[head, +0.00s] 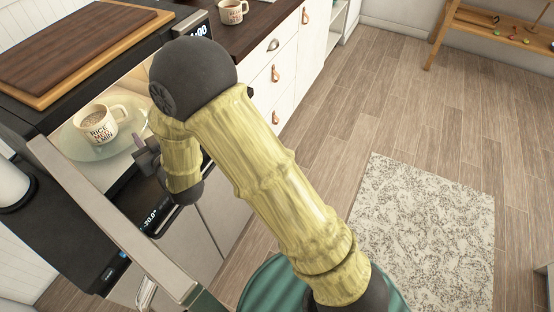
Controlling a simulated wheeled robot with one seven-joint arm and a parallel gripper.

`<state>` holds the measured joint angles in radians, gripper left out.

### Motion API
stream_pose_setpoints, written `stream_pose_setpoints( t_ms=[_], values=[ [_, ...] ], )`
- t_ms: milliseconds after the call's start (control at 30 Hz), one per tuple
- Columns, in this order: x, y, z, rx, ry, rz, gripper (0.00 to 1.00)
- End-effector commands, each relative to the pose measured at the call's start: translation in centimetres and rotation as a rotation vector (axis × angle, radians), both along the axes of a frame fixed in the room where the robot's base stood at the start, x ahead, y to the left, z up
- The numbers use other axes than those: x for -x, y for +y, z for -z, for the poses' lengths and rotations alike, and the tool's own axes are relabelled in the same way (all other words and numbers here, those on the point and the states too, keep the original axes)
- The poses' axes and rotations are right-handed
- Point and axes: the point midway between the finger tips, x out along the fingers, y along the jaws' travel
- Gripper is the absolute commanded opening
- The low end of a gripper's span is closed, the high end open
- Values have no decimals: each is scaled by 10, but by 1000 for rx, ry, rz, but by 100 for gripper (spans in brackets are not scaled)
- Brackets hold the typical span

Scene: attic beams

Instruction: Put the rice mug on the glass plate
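A cream mug (98,126) with printed lettering that appears to start with "RICE" stands upright on the round glass plate (72,146). Its handle points right and up. The plate lies inside the open, lit microwave-like appliance. My gripper (146,158) is just right of the mug, at the plate's right side, and looks apart from the mug. My own arm hides part of it, and its finger gap is not clear.
Another cream mug (231,12) stands on the dark counter (258,22). A wooden board (75,45) lies on top of the appliance. The open door (112,222) juts forward below left of my arm. Floor and a patterned rug (425,235) are clear at right.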

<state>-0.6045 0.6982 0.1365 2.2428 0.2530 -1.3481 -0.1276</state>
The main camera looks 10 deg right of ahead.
Motion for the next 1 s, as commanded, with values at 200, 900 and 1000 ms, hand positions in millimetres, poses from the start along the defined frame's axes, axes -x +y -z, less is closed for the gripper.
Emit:
stream_pose_setpoints(
  t_ms=[200,900,1000],
  values=[
    [-15,-65,2,90,205,57,32],
    [144,-320,19,300,1140,360,32],
    [170,-335,18,304,1227,386,32]
  ],
)
